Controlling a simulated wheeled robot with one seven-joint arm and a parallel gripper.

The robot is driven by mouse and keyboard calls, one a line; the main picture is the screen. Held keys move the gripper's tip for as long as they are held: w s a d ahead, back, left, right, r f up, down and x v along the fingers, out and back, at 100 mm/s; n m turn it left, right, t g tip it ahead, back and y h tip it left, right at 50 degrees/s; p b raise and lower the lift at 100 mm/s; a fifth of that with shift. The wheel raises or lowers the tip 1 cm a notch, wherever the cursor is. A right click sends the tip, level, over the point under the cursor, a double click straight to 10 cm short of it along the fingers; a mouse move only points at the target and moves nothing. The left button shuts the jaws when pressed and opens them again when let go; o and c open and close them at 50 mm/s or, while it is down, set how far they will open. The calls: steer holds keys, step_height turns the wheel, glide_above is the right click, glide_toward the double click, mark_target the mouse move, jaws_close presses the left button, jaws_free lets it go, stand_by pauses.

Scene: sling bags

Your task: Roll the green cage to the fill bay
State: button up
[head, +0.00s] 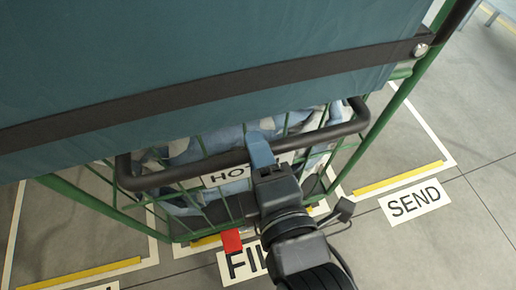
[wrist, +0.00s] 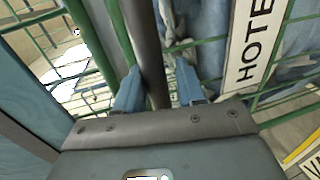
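The green cage (head: 372,131) stands under a teal hanging sheet or bag in the head view. Its near side has a dark push bar (head: 330,131) and a white label (head: 226,176) that reads "HOTE…", partly covered. My gripper (head: 260,150) is at the middle of the bar. The fill bay's floor sign (head: 238,264), reading "FIL…", lies below the cage, partly hidden by my arm.
A teal fabric (head: 150,50) with a dark strap fills the upper left of the head view. A "SEND" floor sign (head: 414,202) and a yellow strip (head: 400,178) lie right of the cage. A red block (head: 231,241) shows by the fill sign. Grey floor at right is clear.

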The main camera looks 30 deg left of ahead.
steer(key=shift+o, duration=1.3)
steer(key=shift+f, duration=0.1)
steer(key=v, duration=0.8)
steer(key=shift+w, duration=0.1)
steer(key=s+d+f+m+t+h+p, duration=0.1)
steer(key=d+m+t+h, duration=0.15)
steer(key=d+m, duration=0.45)
steer(key=s+d+f+m+t+h+p, duration=0.1)
steer(key=d+m+h, duration=0.3)
steer(key=d, duration=0.5)
steer(key=s+d+r+m+t+h+p, duration=0.1)
steer(key=s+d+r+m+h, duration=0.3)
steer(key=s+d+m, duration=0.8)
steer(key=s+m+h+p, duration=0.1)
steer(key=m, duration=0.3)
steer(key=shift+m+p, duration=0.3)
steer(key=shift+m, duration=0.1)
